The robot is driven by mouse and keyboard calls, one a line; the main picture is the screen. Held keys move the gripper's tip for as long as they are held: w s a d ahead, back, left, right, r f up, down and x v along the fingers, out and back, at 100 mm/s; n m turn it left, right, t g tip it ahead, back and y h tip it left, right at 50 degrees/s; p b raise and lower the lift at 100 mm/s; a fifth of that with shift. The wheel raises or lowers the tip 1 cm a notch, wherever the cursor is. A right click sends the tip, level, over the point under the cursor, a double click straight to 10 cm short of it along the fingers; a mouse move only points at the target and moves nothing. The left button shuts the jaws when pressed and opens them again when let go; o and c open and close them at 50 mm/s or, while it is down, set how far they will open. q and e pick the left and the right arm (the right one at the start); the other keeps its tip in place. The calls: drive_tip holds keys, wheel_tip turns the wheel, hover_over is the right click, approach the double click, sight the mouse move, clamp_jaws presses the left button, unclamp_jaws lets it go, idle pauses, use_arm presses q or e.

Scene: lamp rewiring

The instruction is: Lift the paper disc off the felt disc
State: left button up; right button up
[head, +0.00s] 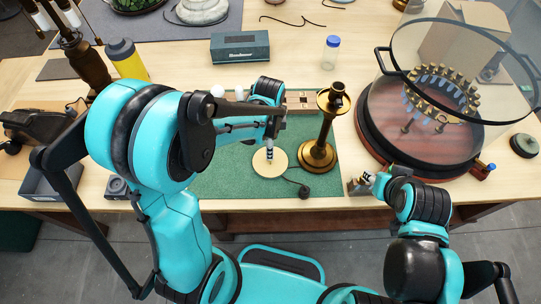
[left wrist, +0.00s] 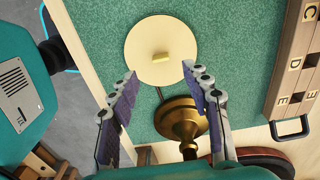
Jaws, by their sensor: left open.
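The paper disc (head: 268,168) is a flat, cream round with a small raised tab at its middle. It lies on the green mat near the table's front edge, and also shows in the left wrist view (left wrist: 147,38). I cannot make out a felt disc; anything under the paper is hidden. My left gripper (head: 267,152) points down over the disc. In the left wrist view its fingers (left wrist: 158,73) are spread and empty, with the tab just ahead between them. My right gripper (head: 366,182) is small at the front edge, right of the mat; its jaws are unclear.
A brass lamp stem (head: 320,135) stands close right of the disc, with a dark cord end (head: 303,191) beside it. A glass-covered round stand (head: 425,140) fills the right. A lettered wooden rack (left wrist: 292,70) lies behind. The green mat (head: 220,183) is bare left of the disc.

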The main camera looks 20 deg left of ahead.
use_arm(q)
wheel_tip(320, 180, down, 8)
drive_tip(key=b, duration=0.2)
drive_tip(key=shift+w+d+b, duration=0.1)
drive_tip(key=shift+b, duration=0.25)
drive_tip(key=shift+r, duration=0.1)
drive_tip(key=c, duration=0.8)
